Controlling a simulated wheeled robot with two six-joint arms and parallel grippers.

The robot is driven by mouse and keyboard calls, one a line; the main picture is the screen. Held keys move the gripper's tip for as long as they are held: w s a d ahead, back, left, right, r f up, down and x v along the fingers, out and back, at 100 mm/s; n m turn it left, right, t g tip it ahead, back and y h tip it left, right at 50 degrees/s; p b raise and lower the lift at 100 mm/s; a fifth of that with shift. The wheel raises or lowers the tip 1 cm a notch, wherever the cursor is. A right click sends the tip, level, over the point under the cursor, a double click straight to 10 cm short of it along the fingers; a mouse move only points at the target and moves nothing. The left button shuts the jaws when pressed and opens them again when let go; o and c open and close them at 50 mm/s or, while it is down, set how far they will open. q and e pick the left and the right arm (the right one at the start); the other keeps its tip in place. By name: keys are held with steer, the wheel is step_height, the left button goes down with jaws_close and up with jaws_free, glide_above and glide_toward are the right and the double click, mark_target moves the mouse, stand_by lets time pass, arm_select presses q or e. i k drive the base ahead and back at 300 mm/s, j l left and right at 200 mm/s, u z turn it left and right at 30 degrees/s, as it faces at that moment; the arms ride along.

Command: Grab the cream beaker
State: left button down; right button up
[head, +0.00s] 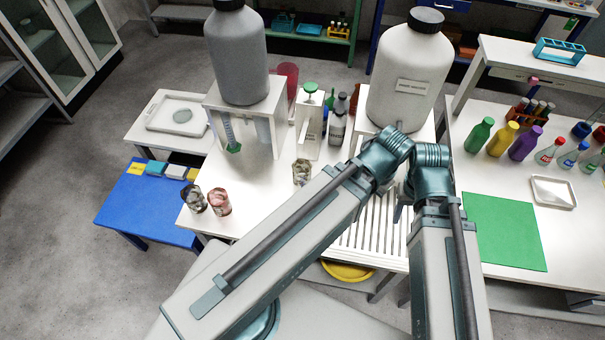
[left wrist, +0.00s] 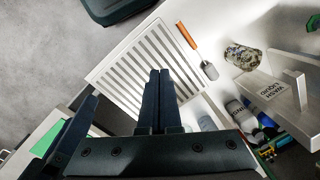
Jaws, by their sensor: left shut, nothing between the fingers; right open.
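The cream beaker (head: 301,171) stands upright on the white table, in front of the small wash-liquid stand. It holds mottled contents. It also shows in the left wrist view (left wrist: 240,58), at the upper right. My left gripper (left wrist: 160,72) is shut with nothing in it, over the white slatted rack, apart from the beaker. In the head view its fingers are hidden by my arms. My right gripper (head: 400,205) is partly hidden near the rack's right side. It is open and well to the right of the beaker.
A dark beaker (head: 194,200) and a red beaker (head: 219,202) stand at the table's left. A grey canister (head: 238,55) and white canister (head: 411,75) stand behind on raised stands. An orange-handled tool (left wrist: 187,36) lies between rack (left wrist: 120,70) and beaker.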

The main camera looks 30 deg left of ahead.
mark_target(301, 168)
steer(key=k+j+z, duration=0.2)
steer(key=j, duration=0.35)
steer(key=k+j+z, duration=0.25)
steer(key=k+j, duration=0.15)
steer(key=j, duration=0.15)
steer(key=k+j+z, duration=0.2)
steer(key=k+j, duration=0.2)
